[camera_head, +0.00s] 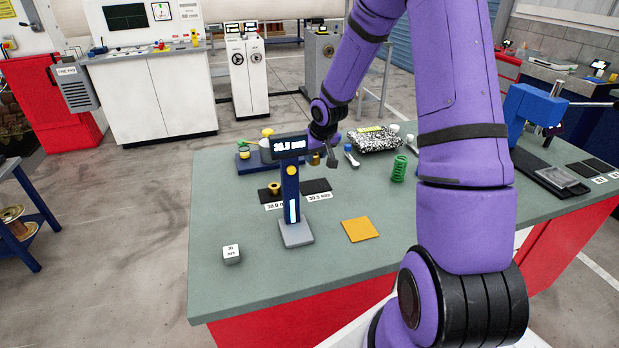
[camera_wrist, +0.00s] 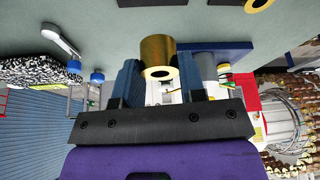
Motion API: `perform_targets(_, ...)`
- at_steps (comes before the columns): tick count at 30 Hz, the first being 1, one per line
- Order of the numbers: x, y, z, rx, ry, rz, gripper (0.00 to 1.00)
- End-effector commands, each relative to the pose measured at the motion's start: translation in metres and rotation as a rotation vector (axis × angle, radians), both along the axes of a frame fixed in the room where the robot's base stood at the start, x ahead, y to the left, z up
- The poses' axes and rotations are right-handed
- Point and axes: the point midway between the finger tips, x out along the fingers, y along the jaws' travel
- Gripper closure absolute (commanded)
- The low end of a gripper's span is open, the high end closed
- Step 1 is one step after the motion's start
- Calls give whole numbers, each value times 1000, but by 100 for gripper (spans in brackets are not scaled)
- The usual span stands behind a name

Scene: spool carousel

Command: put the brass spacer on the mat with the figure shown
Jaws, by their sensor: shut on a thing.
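My gripper (camera_head: 324,160) is shut on a brass spacer (camera_head: 315,160), held above the table. In the wrist view the spacer (camera_wrist: 157,50), a short cylinder with a hole, sits between the two blue-grey fingers. A blue post with a display (camera_head: 289,146) seems to read 30.5 mm. Behind it lie two dark mats. The right mat (camera_head: 317,186) is bare, with a card (camera_head: 319,197) that seems to read 30.5 mm. The left mat (camera_head: 264,194) bears a brass spool-like piece (camera_head: 274,187); its card (camera_head: 276,206) is partly hidden by the post.
A blue tray (camera_head: 250,163) with small parts stands behind the mats. A green coil (camera_head: 399,169), a speckled box (camera_head: 374,138) and a blue-capped item (camera_head: 351,155) are to the right. The front table is mostly clear.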

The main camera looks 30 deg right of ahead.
Motion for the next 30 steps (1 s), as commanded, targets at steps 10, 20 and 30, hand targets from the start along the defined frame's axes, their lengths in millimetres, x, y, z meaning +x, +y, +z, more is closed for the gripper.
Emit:
perform_targets(10, 0, 0, -47, 1, 2, 1, 95)
perform_targets(20, 0, 1, -82, 1, 3, 1, 95)
perform_targets(30, 0, 0, -86, 1, 0, 0, 95)
